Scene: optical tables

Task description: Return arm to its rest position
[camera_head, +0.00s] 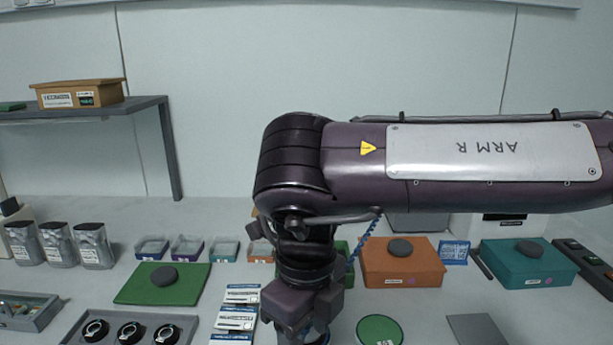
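My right arm (460,165), dark purple with a pale plate marked "ARM R", comes in from the right and reaches level across the view. It bends at a black joint near the middle and points down over the table. My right gripper (308,328) is at the bottom edge, partly cut off. Its fingertips do not show clearly, so I cannot tell whether it is open or holds anything. My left arm and gripper are not in view.
A tray (70,338) of black round parts stands front left. A grey shelf (140,104) stands back left.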

